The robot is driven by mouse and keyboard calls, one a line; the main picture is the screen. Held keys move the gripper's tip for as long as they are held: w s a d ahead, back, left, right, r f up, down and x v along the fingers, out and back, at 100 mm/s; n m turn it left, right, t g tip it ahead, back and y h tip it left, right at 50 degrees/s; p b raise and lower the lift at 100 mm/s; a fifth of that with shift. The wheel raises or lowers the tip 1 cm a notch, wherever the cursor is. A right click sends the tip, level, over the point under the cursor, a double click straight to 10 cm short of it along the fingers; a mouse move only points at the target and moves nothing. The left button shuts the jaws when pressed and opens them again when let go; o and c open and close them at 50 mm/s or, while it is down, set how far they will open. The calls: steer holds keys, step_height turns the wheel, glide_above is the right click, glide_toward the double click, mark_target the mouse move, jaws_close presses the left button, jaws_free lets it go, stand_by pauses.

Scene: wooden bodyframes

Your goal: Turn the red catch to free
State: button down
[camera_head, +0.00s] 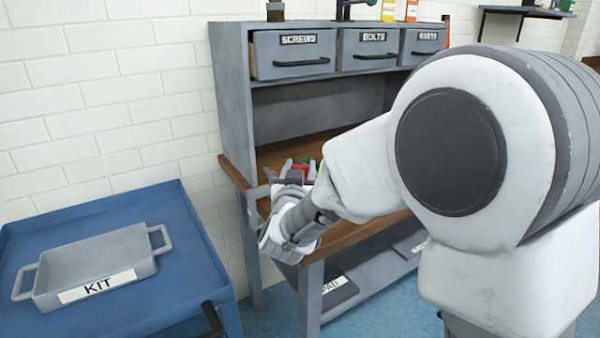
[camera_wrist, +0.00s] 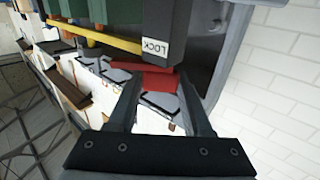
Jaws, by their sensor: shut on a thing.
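The red catch (camera_wrist: 143,74) shows in the wrist view between the fingertips of my gripper (camera_wrist: 152,84), beside a dark grey block with a white LOCK label (camera_wrist: 154,48). My gripper is shut on the red catch. In the head view a small bit of red (camera_head: 303,171) shows at my gripper (camera_head: 284,178), above the left end of the wooden workbench. The catch is mostly hidden there by my wrist and arm. I cannot tell the catch's exact angle from these frames.
A yellow bar (camera_wrist: 95,36) and green parts (camera_wrist: 80,8) lie close to the catch. The grey workbench has drawers (camera_head: 292,54) above the wooden top (camera_head: 345,228). A blue cart (camera_head: 205,265) with a grey KIT tray (camera_head: 95,262) stands at the left.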

steer(key=m+g+h+p, duration=0.1)
steer(key=m+h+p, duration=0.1)
steer(key=h, duration=0.2)
steer(key=m+g+h+p, duration=0.1)
steer(key=m+h, duration=0.2)
steer(key=shift+a+r+h+p, duration=0.15)
steer(key=shift+r+h+p, duration=0.05)
steer(key=shift+h+p, duration=0.2)
steer(key=m+g+h+p, duration=0.4)
steer(key=m+g+h, duration=0.1)
steer(key=h, duration=0.1)
steer(key=shift+f+g+p, duration=0.1)
steer(key=shift+g+p, duration=0.2)
steer(key=shift+p, duration=0.1)
steer(key=shift+m+g, duration=0.3)
steer(key=shift+m, duration=0.1)
steer(key=shift+d, duration=0.2)
steer(key=shift+c, duration=1.6)
jaws_free()
steer(key=shift+f, duration=0.1)
steer(key=p+v, duration=0.2)
steer(key=v, duration=1.5)
steer(key=shift+a, duration=0.2)
